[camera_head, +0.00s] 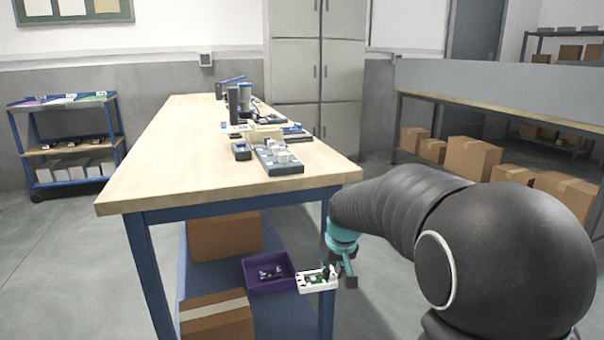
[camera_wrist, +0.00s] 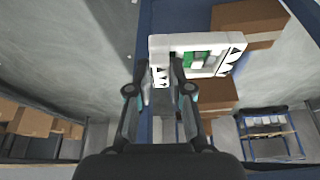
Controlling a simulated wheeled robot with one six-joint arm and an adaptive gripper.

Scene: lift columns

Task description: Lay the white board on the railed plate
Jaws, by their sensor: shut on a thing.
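The white board (camera_head: 306,287) has green and dark parts on it and is held at the lower middle of the head view, beside the bench's lower shelf. My gripper (camera_head: 338,277) is shut on its right edge. In the wrist view, the white board (camera_wrist: 160,43) is beyond my fingers, and my gripper (camera_wrist: 163,85) grips its near edge. The board is below bench-top height. I cannot clearly pick out the railed plate; a grey tray-like piece (camera_head: 263,160) with white blocks on it lies near the bench's front right corner.
A purple bin (camera_head: 246,276) holding small green parts is just left of the board. The wooden bench top (camera_head: 170,165) is clear on its left half; several devices line its right side. Cardboard boxes (camera_head: 215,318) stand below. A blue bench leg (camera_head: 326,315) is close to my gripper.

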